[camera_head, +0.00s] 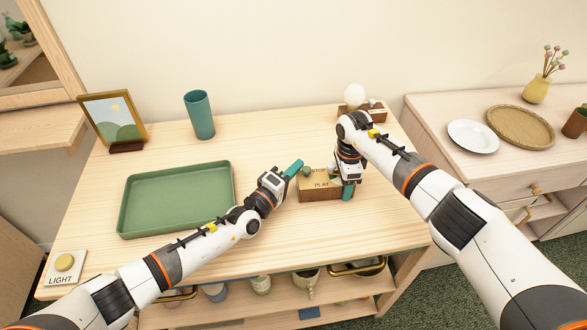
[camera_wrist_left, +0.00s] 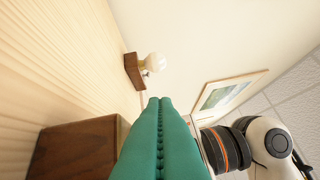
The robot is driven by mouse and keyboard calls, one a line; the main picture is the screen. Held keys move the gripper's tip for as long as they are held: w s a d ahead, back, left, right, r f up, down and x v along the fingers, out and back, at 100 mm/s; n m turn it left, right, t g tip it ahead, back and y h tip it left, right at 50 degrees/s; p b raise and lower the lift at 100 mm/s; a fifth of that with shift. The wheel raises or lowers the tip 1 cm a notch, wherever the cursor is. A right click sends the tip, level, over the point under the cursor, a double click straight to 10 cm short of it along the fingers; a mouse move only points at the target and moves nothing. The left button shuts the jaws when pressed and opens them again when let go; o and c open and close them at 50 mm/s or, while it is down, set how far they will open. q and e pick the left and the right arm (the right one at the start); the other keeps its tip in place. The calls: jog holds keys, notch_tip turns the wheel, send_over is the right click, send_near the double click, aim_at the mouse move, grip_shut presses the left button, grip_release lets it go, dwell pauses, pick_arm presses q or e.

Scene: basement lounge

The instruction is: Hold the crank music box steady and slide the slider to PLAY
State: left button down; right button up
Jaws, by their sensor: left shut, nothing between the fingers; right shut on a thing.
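The music box (camera_head: 318,194) is a brown wooden box on the table, with STOP lettered toward its back and PLAY toward its front. A small round green knob (camera_head: 307,171), apparently the slider, shows by the STOP end. My left gripper (camera_head: 297,166) is shut and empty, its teal fingertips close to the knob; I cannot tell whether they touch. In the left wrist view its fingers (camera_wrist_left: 160,105) are pressed together beside the brown box (camera_wrist_left: 75,152). My right gripper (camera_head: 348,191) is shut on the box's right side. The crank is not clearly visible.
A green tray (camera_head: 128,215) lies under and beyond my left arm. A teal cup (camera_head: 200,115), a picture frame (camera_head: 112,120) and a white globe lamp (camera_head: 355,95) stand at the back. A LIGHT switch (camera_head: 65,264) is at front left.

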pick_arm(q)
jog(key=shift+s+d, duration=0.15)
jog(key=shift+s, duration=0.55)
jog(key=shift+s+d, duration=0.1)
jog(key=shift+s, duration=0.6)
jog(key=v, duration=1)
pick_arm(e)
jog(key=o, duration=1.3)
